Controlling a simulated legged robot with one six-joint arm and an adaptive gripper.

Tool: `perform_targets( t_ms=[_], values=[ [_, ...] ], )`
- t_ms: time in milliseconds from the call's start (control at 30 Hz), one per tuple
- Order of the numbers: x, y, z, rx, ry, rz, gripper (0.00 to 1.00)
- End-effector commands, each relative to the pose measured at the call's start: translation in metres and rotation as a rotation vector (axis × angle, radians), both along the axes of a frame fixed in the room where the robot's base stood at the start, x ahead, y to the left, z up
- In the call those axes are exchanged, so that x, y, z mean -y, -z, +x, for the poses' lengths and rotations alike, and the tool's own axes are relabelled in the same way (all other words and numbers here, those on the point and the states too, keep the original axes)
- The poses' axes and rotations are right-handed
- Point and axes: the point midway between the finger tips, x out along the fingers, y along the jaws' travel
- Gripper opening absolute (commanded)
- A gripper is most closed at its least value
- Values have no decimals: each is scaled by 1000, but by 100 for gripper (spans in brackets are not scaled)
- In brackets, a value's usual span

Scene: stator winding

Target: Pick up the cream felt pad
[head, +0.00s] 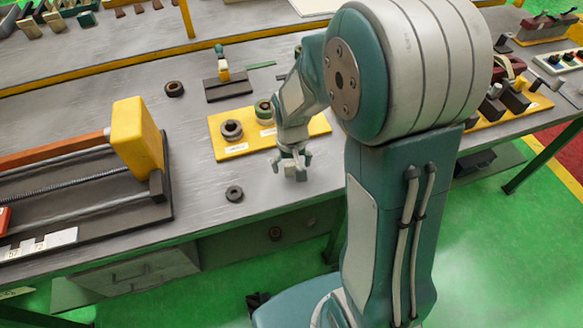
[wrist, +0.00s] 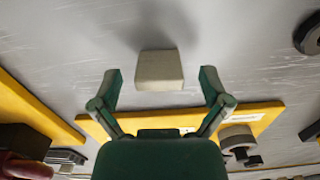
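The cream felt pad (wrist: 160,72) is a small pale block on the grey metal table, in the upper middle of the wrist view. My gripper (wrist: 160,88) is open, with one green finger to the left of the pad and the other to the right. A gap shows on both sides, so neither finger touches it. In the head view my gripper (head: 290,160) points down over the front part of the table. The pad (head: 290,170) shows there as a pale block between the fingers, partly hidden by them.
A yellow board (head: 225,146) with dark rings lies just behind my gripper. A loose dark ring (head: 234,193) lies to the left. A winding fixture with a yellow block (head: 138,140) stands further left. The table's front edge is close below the gripper.

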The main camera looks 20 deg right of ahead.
Motion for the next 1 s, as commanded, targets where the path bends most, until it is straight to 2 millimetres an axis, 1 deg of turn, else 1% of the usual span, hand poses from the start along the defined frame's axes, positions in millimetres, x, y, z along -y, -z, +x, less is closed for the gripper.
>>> perform_targets(
  t_ms=[33, 67, 200, 233, 567, 667, 767, 867, 900, 1000],
  values=[
    [0, 0, 0, 0, 0, 0, 75],
    [0, 0, 0, 0, 0, 0, 70],
    [0, 0, 0, 0, 0, 0, 40],
    [0, 0, 0, 0, 0, 0, 38],
    [0, 0, 0, -1, 0, 0, 37],
    [0, -3, 0, -1, 0, 0, 37],
    [0, -10, 1, 1, 0, 0, 37],
    [0, -25, 1, 5, 0, 0, 37],
    [0, -33, 1, 6, 0, 0, 37],
    [0, -48, -13, 4, 0, 0, 37]
  ],
)
